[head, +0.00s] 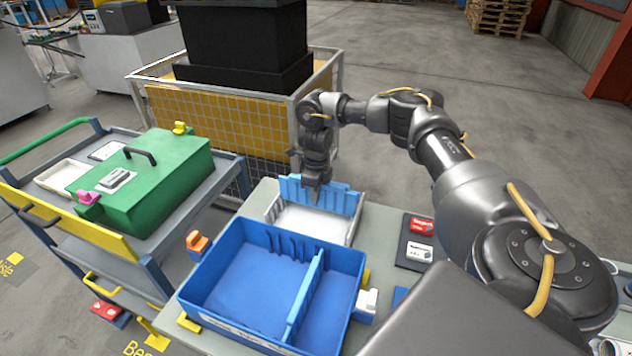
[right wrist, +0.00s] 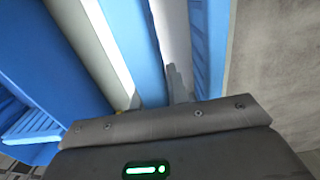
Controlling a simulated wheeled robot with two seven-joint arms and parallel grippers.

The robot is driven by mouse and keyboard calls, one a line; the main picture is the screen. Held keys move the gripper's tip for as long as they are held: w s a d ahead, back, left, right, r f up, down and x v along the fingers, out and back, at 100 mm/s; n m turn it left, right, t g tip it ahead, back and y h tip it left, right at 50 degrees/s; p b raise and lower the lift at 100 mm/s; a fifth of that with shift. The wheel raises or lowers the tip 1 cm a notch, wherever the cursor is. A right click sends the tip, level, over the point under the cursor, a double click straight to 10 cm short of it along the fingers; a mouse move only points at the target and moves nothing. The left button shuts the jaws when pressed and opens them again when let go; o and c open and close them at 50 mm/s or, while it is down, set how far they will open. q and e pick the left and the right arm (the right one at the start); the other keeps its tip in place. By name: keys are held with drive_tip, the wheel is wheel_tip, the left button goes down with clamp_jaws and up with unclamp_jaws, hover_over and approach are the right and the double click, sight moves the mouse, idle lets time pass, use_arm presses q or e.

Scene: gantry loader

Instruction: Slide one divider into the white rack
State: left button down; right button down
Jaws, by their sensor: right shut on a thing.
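The white rack (head: 283,215) is an open tray on the table behind the blue bin. My right gripper (head: 313,194) points down over the rack and is shut on a blue divider (head: 336,199). The divider stands roughly upright along the rack's far side; I cannot tell whether its lower edge is seated in a slot. In the right wrist view the divider (right wrist: 135,45) runs between my fingertips (right wrist: 157,95), with pale strips either side. Another blue ribbed strip (right wrist: 209,45) lies to its right. My left gripper is not in view.
The blue bin (head: 228,248) holds a standing blue divider (head: 304,295). Right of the rack lies a dark pad (head: 406,262) with red and white items. A cart with a green case (head: 165,175) stands left. A mesh cage (head: 220,122) stands behind the table.

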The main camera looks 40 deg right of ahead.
sight(316, 206)
drive_tip(key=shift+f+b, duration=1.3)
drive_tip(key=shift+f, duration=1.1)
unclamp_jaws()
drive_tip(key=shift+r, duration=0.1)
drive_tip(key=shift+r, duration=0.15)
drive_tip(key=shift+d+r+p, duration=0.1)
drive_tip(key=shift+r+p, duration=0.35)
drive_tip(key=shift+p, duration=0.05)
drive_tip(key=shift+r+p, duration=2.45)
drive_tip(key=shift+r, duration=0.45)
